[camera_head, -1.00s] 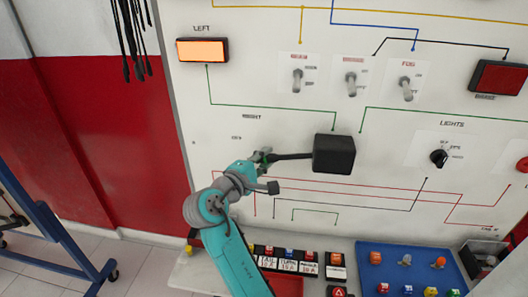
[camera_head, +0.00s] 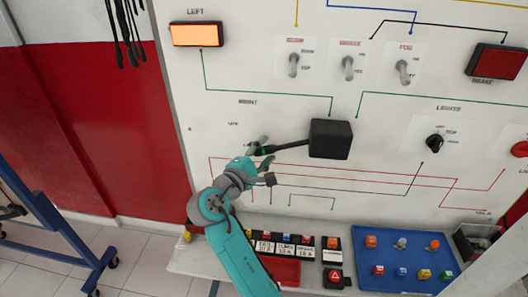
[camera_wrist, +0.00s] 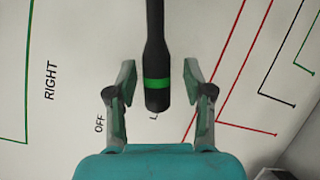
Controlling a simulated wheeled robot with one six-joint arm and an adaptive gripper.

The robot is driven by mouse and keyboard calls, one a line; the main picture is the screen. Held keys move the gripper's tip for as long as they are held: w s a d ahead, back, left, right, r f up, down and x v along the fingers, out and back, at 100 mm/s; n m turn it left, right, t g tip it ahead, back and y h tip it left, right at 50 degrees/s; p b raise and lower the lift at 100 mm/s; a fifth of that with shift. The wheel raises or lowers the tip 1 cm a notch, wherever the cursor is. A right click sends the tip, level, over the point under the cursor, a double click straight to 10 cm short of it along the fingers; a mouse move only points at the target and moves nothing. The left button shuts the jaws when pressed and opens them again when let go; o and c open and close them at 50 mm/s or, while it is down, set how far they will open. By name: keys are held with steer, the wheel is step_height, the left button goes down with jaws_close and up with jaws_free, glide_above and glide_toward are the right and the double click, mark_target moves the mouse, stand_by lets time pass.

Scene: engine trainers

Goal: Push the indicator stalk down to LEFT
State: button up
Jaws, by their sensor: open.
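The indicator stalk (camera_head: 287,146) is a black lever with a green band, reaching left from a black box (camera_head: 330,139) on the white panel. Its tip tilts slightly down. In the wrist view the stalk (camera_wrist: 156,55) ends between the spread fingers of my gripper (camera_wrist: 158,85), with a gap on both sides. The stalk tip partly covers a label starting with "L", beside "OFF" and "RIGHT". My gripper (camera_head: 261,148) is open at the stalk's end in the head view. The LEFT lamp (camera_head: 197,34) glows orange.
Toggle switches (camera_head: 348,67) sit above the box and a rotary LIGHTS knob (camera_head: 434,143) to its right. Below, a ledge holds a row of fuses and a blue tray (camera_head: 400,282) with coloured parts. A blue stand (camera_head: 70,245) is at left.

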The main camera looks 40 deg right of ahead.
steer(key=v, duration=1.2)
steer(key=shift+f, duration=0.1)
